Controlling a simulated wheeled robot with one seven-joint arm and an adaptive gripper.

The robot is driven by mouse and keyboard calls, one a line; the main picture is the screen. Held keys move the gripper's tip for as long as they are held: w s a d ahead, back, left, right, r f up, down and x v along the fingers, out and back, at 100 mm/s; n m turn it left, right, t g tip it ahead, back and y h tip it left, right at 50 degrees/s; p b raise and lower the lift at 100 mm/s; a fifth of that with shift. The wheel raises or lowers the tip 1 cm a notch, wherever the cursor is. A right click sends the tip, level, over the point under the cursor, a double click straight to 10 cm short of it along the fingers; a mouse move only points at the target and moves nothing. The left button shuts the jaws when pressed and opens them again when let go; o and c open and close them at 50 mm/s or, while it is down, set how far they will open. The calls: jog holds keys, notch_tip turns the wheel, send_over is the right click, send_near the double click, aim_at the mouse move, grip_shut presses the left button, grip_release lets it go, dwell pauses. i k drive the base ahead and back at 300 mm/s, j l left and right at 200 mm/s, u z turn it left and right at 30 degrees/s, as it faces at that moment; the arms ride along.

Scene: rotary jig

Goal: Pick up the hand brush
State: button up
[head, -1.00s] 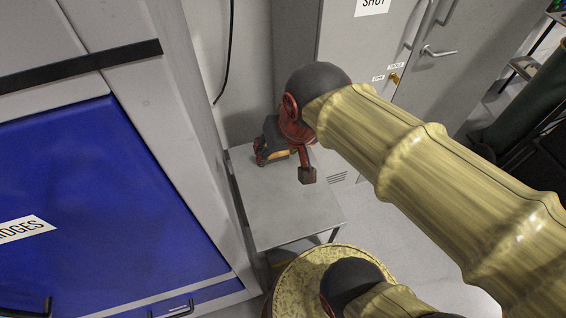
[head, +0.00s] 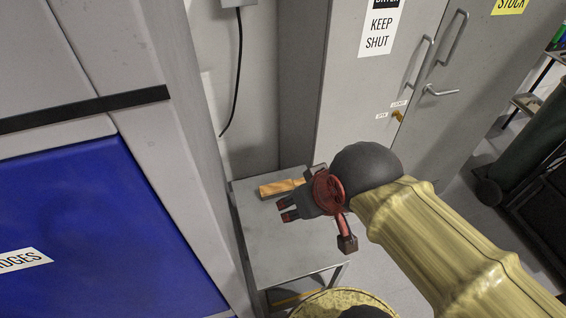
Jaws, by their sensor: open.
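The hand brush shows as a wooden handle (head: 281,188) lying near the back of a small grey table (head: 279,245). The rest of the brush is hidden behind my gripper. My gripper (head: 287,208) is open and empty, with its dark fingertips over the table, just in front of the handle in the picture. I cannot tell how high the gripper is above the table top. No contact between fingers and handle is visible.
A grey cabinet with a blue panel (head: 70,235) stands close on the left of the table. Grey cupboards (head: 375,90) with door handles stand behind and to the right. A dark cable (head: 238,80) hangs on the wall. The table's front part is bare.

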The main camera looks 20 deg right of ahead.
aim_at(284, 189)
jog(key=k+l+z, duration=0.1)
jog(key=z, duration=0.15)
jog(key=k+l, duration=0.15)
jog(key=k+l+u, duration=0.15)
jog(key=l, duration=0.25)
jog(key=l+u, duration=0.25)
jog(key=l, duration=0.35)
jog(key=l+u, duration=0.25)
jog(key=l, duration=0.35)
jog(key=i+l+u, duration=0.25)
jog(key=i+l, duration=0.2)
jog(key=i+l+u, duration=0.25)
jog(key=l, duration=0.3)
jog(key=i, duration=0.1)
